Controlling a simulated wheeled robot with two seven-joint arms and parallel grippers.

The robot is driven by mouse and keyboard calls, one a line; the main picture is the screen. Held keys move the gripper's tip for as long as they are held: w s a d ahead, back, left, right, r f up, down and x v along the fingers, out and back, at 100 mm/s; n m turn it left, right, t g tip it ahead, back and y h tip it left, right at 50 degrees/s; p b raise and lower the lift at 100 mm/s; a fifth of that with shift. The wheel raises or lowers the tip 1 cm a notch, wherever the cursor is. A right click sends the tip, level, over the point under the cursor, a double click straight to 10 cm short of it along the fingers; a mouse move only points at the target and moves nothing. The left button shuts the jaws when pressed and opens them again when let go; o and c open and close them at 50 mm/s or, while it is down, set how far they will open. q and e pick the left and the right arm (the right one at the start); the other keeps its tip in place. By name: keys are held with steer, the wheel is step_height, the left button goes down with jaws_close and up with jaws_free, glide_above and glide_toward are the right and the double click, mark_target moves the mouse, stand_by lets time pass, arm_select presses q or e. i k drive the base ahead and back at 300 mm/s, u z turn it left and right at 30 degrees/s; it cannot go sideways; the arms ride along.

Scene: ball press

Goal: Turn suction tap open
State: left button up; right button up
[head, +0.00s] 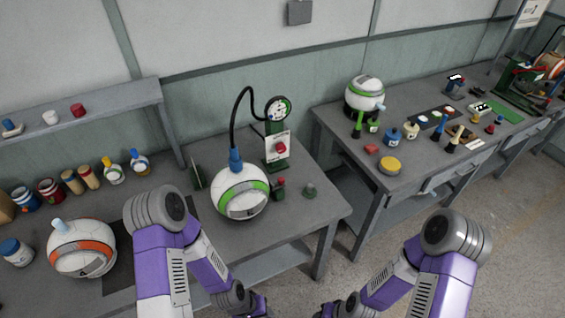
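A green stand (276,160) carries a round gauge (278,109) and a white plate with a red knob (281,148), which looks like the suction tap; its exact setting is too small to tell. A black hose (236,112) runs from the gauge to a blue fitting (235,160) on top of a white ball with a green band (241,192). My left gripper (257,305) is low at the bottom edge, in front of the bench and away from the knob. My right gripper (333,311) is at the bottom edge, partly cut off. The fingers of both are unclear.
A white ball with an orange band (81,248) and several jars stand left. The right bench (330,121) holds another ball and tools. A floor gap separates the benches.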

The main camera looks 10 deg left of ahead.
mark_target(281, 147)
steer(key=z, duration=0.6)
steer(key=i, duration=0.7)
steer(key=u, duration=1.45)
